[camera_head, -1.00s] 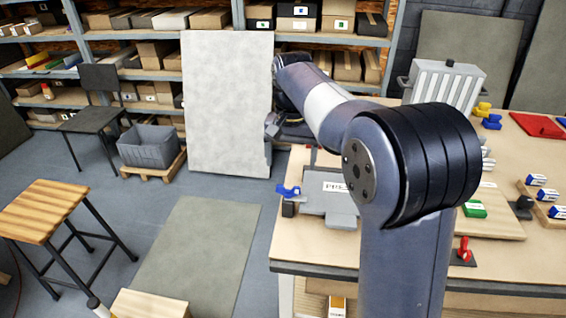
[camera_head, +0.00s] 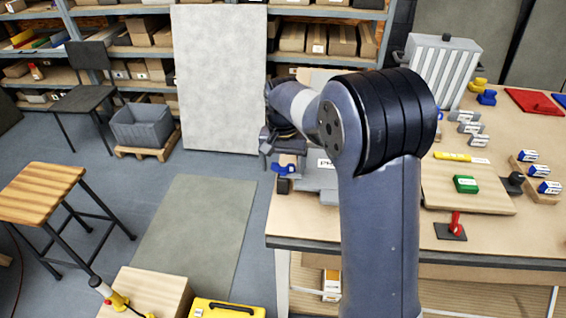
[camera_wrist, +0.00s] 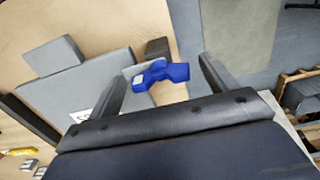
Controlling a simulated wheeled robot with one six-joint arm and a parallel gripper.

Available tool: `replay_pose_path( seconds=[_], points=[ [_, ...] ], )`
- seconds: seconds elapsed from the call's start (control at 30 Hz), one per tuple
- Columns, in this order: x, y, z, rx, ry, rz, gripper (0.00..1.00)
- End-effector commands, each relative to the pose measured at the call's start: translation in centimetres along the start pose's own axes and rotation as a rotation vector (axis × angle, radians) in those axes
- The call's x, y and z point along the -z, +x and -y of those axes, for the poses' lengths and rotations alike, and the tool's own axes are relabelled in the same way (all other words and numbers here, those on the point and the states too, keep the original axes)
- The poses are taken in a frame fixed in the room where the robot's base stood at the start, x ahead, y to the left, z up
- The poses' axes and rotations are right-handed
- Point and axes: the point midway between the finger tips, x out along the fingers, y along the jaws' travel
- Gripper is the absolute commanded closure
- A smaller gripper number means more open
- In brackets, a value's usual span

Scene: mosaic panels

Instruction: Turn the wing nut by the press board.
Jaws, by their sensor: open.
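The blue wing nut (camera_head: 285,170) stands on a dark block at the table's left edge, beside the grey press board (camera_head: 318,180). My arm hides part of the board and its label. In the wrist view, the wing nut (camera_wrist: 160,74) shows between my two spread fingers, and the press board (camera_wrist: 85,72) lies to its left. My gripper (camera_wrist: 165,70) is open and empty. In the head view, my gripper (camera_head: 282,150) is just behind and above the wing nut. I cannot tell whether a finger touches it.
A red wing nut (camera_head: 455,226) stands on a dark plate near the front edge. A wooden board (camera_head: 465,195) with a green block (camera_head: 466,184) lies right of my arm. A ribbed grey case (camera_head: 440,70) stands at the back. Open floor lies left of the table.

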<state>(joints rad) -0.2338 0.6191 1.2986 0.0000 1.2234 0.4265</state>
Motion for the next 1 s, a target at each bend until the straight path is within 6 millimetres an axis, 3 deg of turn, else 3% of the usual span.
replay_pose_path(
  seconds=[0.2, 0.73, 1.0],
  points=[
    [0.00, 0.02, 0.00, 0.000, 0.000, 0.000, 0.20],
    [0.00, -0.03, 0.00, 0.000, 0.000, 0.000, 0.63],
    [0.00, -0.05, -0.01, 0.000, -0.029, 0.000, 0.63]
  ],
)
